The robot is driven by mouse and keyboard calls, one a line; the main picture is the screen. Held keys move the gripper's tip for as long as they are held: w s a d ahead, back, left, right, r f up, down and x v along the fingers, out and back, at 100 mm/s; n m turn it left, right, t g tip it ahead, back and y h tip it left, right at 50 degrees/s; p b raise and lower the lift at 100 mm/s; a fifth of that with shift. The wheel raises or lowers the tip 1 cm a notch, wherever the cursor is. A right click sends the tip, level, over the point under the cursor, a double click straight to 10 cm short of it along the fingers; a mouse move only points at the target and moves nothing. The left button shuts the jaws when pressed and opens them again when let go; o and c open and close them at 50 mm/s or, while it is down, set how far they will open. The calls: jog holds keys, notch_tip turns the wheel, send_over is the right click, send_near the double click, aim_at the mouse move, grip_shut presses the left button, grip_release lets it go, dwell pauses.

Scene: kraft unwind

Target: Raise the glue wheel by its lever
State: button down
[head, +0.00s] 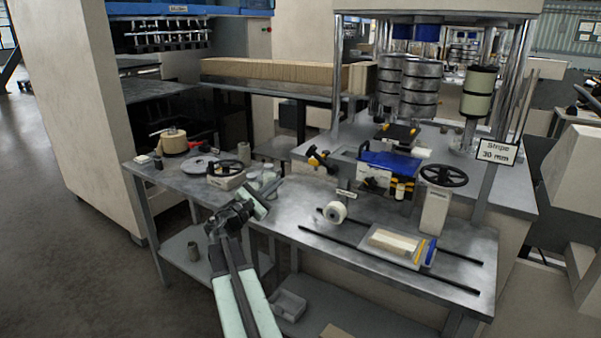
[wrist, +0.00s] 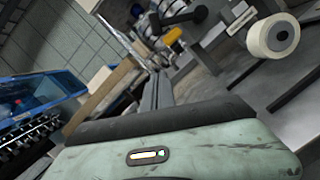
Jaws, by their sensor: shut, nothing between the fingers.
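A yellow-and-black part also shows in the wrist view (wrist: 174,36), near the top. I cannot tell the glue wheel itself apart from the parts around the unit. My gripper (head: 264,205) is left of and nearer than the handle, apart from it, by the bench's front edge. It is shut and empty. In the wrist view its dark fingers (wrist: 158,91) point up the picture, with a gap to the yellow part.
A white roll (head: 335,212) stands on the steel bench (head: 300,212), right of my gripper. Two black rods, a tray (head: 397,244) and a black handwheel (head: 444,175) are further right. Reels and small cups (head: 268,181) crowd the bench behind my gripper.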

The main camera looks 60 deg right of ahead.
aim_at(321, 157)
jog(key=s+d+r+p, duration=0.3)
jog(key=d+r+p, duration=0.2)
jog(key=d, duration=0.4)
jog(key=shift+s+d+r+p, duration=0.2)
jog(key=shift+d+r+p, duration=0.1)
jog(key=shift+r, duration=0.05)
